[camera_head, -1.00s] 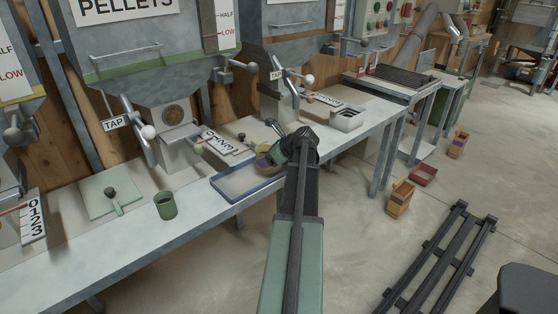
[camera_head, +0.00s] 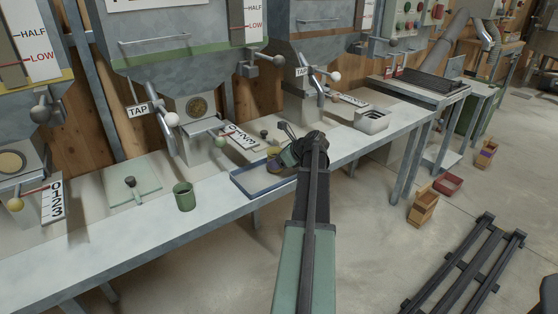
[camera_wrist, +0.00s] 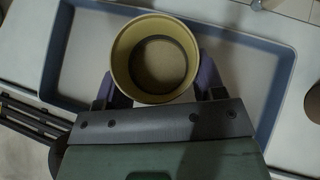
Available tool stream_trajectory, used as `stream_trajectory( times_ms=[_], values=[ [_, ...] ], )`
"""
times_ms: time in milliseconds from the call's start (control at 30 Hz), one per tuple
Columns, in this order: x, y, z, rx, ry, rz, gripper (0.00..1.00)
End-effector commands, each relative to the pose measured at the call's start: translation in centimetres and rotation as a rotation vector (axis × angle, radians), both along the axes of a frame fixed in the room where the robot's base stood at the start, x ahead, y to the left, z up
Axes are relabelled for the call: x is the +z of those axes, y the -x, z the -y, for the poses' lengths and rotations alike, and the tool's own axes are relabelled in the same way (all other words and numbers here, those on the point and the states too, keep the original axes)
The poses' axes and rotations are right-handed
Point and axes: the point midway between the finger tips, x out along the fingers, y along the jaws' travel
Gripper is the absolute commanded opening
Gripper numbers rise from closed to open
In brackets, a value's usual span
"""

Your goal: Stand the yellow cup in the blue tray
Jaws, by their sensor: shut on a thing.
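The yellow cup (camera_wrist: 157,64) is upright in the wrist view, seen from above into its open mouth. My gripper (camera_wrist: 162,84) is shut on it, with a purple finger on each side. The blue tray (camera_wrist: 56,48) lies beneath, and the cup is over its inside. In the head view the tray (camera_head: 262,194) lies on the bench, and the cup (camera_head: 272,153) is mostly hidden by my gripper (camera_head: 285,157) at the tray's back right. I cannot tell whether the cup's base touches the tray floor.
A green cup (camera_head: 184,196) stands on the bench left of the tray. A scoop on a green mat (camera_head: 134,186) is farther left. A metal block (camera_head: 371,121) stands to the right.

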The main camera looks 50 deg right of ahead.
Motion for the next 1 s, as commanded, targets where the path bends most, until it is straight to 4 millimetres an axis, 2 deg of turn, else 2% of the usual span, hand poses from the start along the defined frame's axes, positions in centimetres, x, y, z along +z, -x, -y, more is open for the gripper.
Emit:
stream_trajectory(
  times_ms=[500, 533, 700, 1000],
  values=[
    [-1.10, 0.00, 0.00, 0.000, 0.000, 0.000, 0.29],
    [-0.98, 0.00, 0.00, 0.000, 0.000, 0.000, 0.68],
    [-0.95, 0.00, 0.00, 0.000, 0.000, 0.000, 0.93],
    [-0.62, 0.25, 0.01, 0.000, 0.000, 0.000, 0.93]
  ],
)
